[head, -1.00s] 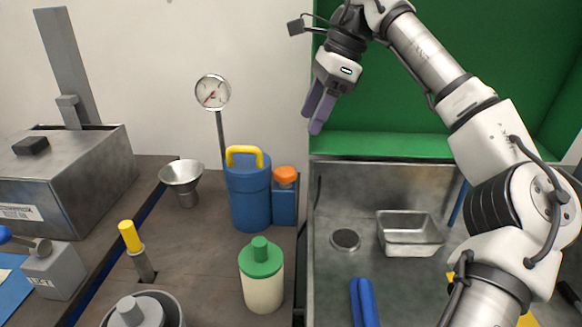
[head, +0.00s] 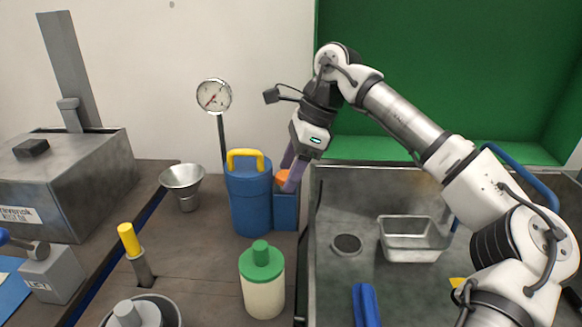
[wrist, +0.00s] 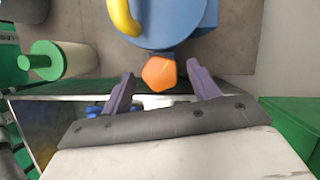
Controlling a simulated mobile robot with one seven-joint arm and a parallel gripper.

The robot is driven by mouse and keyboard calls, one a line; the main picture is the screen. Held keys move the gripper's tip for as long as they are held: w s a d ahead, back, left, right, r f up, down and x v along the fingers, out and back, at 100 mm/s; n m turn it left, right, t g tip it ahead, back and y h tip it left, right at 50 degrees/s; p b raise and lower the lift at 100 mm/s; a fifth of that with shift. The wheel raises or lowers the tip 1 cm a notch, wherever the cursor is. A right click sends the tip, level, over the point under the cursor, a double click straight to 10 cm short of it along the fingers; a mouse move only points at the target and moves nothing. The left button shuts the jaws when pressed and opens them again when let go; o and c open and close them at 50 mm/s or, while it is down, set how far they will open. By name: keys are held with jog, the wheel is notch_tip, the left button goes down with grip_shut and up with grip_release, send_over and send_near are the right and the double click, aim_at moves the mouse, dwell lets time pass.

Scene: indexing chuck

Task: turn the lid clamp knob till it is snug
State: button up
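An orange knob (head: 283,178) sits on top of a blue block (head: 286,212) beside a blue canister (head: 248,200) with a yellow handle (head: 244,154). My gripper (head: 291,174) points down at the knob, its purple fingers partly covering it in the head view. In the wrist view the orange knob (wrist: 159,73) lies between and slightly beyond the two spread fingertips (wrist: 162,76), with gaps on both sides. The gripper is open and holds nothing. The canister's blue lid (wrist: 176,22) also shows there.
A cream jar with a green lid (head: 261,280) stands in front of the canister. A pressure gauge (head: 214,96) and a metal funnel (head: 182,182) are to the left. A sink with a metal pan (head: 412,240) lies to the right.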

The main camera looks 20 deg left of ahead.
jog(key=c, duration=0.9)
jog(key=shift+m, duration=0.3)
jog(key=m+t+b, duration=0.1)
jog(key=m, duration=0.1)
jog(key=m+t, duration=0.1)
jog(key=m, duration=0.1)
jog(key=shift+s+m+b, duration=0.2)
jog(key=shift+m+b, duration=0.1)
jog(key=shift+b, duration=0.1)
jog(key=m+t+b, duration=0.1)
jog(key=m, duration=0.1)
jog(key=m+b, duration=0.1)
jog(key=m, duration=0.2)
jog(key=shift+s+t, duration=0.15)
jog(key=shift+t, duration=0.25)
jog(key=shift+m, duration=0.3)
jog(key=o, duration=0.9)
jog(key=shift+o, duration=0.2)
jog(key=shift+r, duration=0.1)
